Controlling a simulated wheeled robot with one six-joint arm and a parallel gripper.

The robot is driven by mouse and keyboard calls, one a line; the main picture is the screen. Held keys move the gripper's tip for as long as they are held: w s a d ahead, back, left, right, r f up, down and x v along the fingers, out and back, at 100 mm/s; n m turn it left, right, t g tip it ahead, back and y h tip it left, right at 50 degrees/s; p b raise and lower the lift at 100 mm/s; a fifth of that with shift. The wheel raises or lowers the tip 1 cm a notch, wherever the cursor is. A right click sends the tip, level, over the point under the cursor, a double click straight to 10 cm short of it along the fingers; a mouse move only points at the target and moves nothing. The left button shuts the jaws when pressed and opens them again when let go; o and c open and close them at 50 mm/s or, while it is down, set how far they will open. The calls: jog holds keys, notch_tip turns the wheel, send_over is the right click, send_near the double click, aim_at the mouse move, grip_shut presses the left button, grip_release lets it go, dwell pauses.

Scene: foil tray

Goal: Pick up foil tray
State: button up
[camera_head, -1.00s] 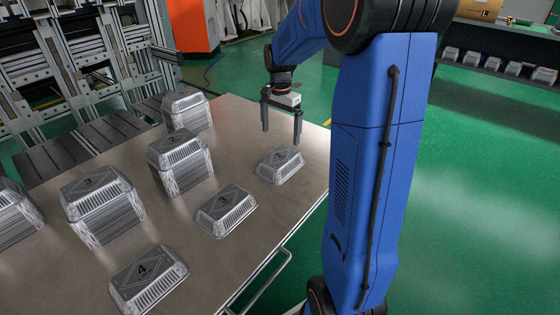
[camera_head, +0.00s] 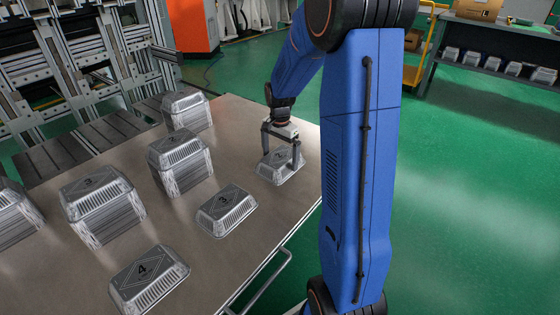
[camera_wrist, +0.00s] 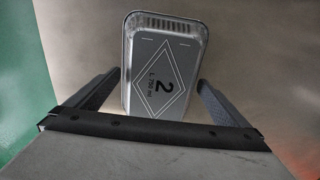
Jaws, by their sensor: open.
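A single upturned foil tray (camera_head: 281,168) lies on the steel table near its right edge, below my gripper. In the wrist view this foil tray (camera_wrist: 162,68) shows a diamond mark with the number 2. My gripper (camera_head: 281,161) is open, with its fingers pointing down at the tray's two long sides. In the wrist view my gripper (camera_wrist: 158,88) has one finger on each side of the tray, with visible gaps. Whether the fingertips touch the table cannot be told. Nothing is held.
Two more single foil trays, marked 3 (camera_head: 227,209) and 4 (camera_head: 149,279), lie nearer on the table (camera_head: 215,270). Several tray stacks (camera_head: 103,204) stand to the left. A handrail (camera_head: 264,282) runs along the table's near right edge. A shelf with trays (camera_head: 480,60) stands far right.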

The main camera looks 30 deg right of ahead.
jog(key=shift+f, duration=0.1)
jog(key=shift+c, duration=0.3)
jog(key=c, duration=0.8)
